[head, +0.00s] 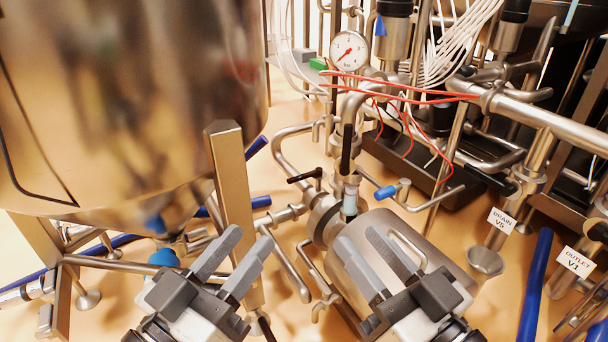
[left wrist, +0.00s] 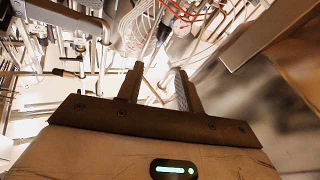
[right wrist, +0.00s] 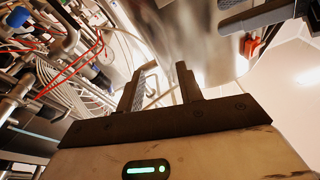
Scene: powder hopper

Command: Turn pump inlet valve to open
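The silver pump (head: 400,265) lies at the centre, with pipes at its left end. No label naming the inlet valve is readable. A black lever handle (head: 304,176) and a blue-tipped valve handle (head: 385,192) sit on the pipework just above the pump; I cannot tell which is the inlet valve. My left gripper (head: 250,238) is open and empty, left of the pump, and its fingers show in the left wrist view (left wrist: 158,72). My right gripper (head: 360,240) is open and empty in front of the pump body, and its fingers show in the right wrist view (right wrist: 162,70).
A large steel hopper (head: 120,110) fills the upper left, with a metal leg (head: 233,190) beside my left gripper. A pressure gauge (head: 349,50) and red wires (head: 400,90) are above. Tags reading DRAIN V5 (head: 501,220) and OUTLET V1 (head: 575,263) hang at right.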

